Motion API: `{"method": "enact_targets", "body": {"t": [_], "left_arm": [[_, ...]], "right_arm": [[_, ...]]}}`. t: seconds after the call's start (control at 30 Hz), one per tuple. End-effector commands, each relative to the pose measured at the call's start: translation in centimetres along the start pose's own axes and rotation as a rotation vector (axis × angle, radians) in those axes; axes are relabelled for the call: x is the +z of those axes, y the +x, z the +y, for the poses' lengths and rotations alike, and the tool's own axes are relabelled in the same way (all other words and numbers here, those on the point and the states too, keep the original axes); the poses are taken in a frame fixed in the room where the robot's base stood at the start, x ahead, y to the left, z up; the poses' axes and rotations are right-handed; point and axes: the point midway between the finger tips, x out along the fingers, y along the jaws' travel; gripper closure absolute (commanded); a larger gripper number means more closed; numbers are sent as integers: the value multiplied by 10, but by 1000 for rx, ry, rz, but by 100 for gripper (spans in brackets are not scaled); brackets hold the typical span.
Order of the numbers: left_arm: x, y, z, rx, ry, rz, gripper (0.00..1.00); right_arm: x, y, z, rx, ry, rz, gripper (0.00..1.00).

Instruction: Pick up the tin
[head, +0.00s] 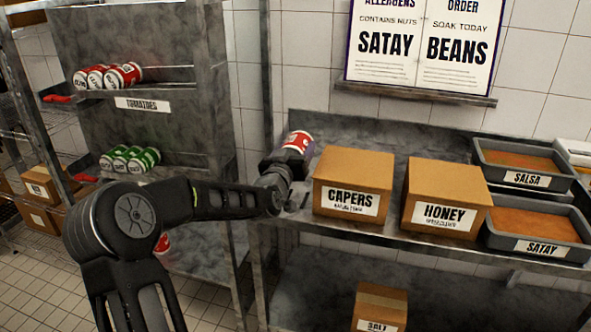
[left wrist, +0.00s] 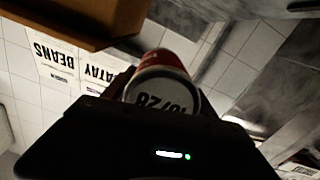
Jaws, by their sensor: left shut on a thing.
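A red tin (head: 297,142) with a pale end shows at the tip of my left gripper (head: 293,155) in the head view, left of the CAPERS box, above the left end of the counter. In the left wrist view the tin (left wrist: 165,88) shows its pale end, printed with dark characters, in front of the dark gripper body. My left gripper is shut on this tin. The fingers are mostly hidden. My right gripper is not in view.
CAPERS (head: 352,185) and HONEY (head: 445,197) boxes stand on the counter, with SALSA (head: 528,180) and SATAY (head: 541,247) trays at right. A shelf unit (head: 160,45) at left holds red tins (head: 108,76) above green tins (head: 130,159). A SALT box (head: 380,306) sits below.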

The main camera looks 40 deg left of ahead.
Motion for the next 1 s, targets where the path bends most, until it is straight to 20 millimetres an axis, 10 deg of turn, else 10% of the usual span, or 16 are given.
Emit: {"method": "enact_targets", "body": {"t": [0.3, 1.0], "left_arm": [[-47, 0, 9, 0, 1, 5, 100], [-51, 0, 10, 0, 0, 4, 100]], "right_arm": [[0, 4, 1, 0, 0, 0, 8], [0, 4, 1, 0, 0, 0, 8]]}}
